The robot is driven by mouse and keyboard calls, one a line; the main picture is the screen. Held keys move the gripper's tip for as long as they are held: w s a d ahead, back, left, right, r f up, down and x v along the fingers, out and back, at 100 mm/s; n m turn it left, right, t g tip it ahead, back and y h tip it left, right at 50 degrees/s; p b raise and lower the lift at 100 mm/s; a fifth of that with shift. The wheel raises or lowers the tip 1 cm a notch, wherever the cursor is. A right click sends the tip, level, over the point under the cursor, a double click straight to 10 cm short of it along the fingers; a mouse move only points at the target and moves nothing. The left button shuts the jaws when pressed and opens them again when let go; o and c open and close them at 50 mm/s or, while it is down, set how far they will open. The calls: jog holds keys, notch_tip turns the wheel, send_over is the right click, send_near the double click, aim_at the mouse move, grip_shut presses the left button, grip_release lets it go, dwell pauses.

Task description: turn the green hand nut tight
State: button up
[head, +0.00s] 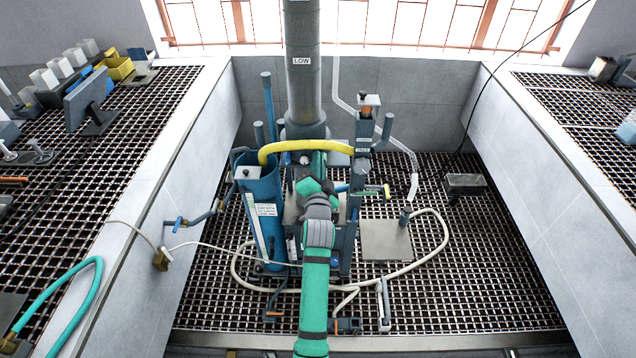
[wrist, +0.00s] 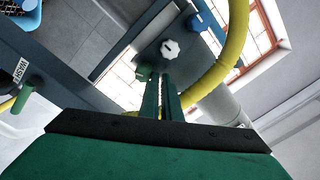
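In the wrist view a small green knob-like part (wrist: 143,73), which looks like the green hand nut, sits on a dark blue-grey part just left of my fingertips. My gripper (wrist: 160,78) points at this area with its two green fingers close together and a narrow empty gap between them. The left fingertip overlaps the green part's edge in the picture; I cannot tell whether they touch. In the head view my green arm reaches into the machine and hides the fingers and the nut.
A white knob (wrist: 170,49) is just beyond the fingertips. A yellow hose (head: 306,147) arches over the work area, between a blue cylinder (head: 264,215) and a column (head: 363,140) at right. A thick grey pipe (head: 302,75) stands behind. Grating (head: 480,270) at right is mostly clear.

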jog(key=shift+o, duration=0.9)
jog(key=shift+s+d+f, duration=0.3)
jog(key=shift+s+f, duration=0.05)
jog(key=shift+s, duration=0.15)
jog(key=shift+s+d+f, duration=0.25)
jog(key=shift+s+f, duration=0.1)
jog(key=shift+s, duration=0.1)
jog(key=s+r, duration=0.1)
jog(key=s, duration=0.8)
jog(key=shift+a, duration=0.45)
jog(key=s, duration=1)
jog(key=shift+s+f, duration=0.15)
jog(key=shift+s, duration=0.25)
jog(key=shift+d, duration=0.1)
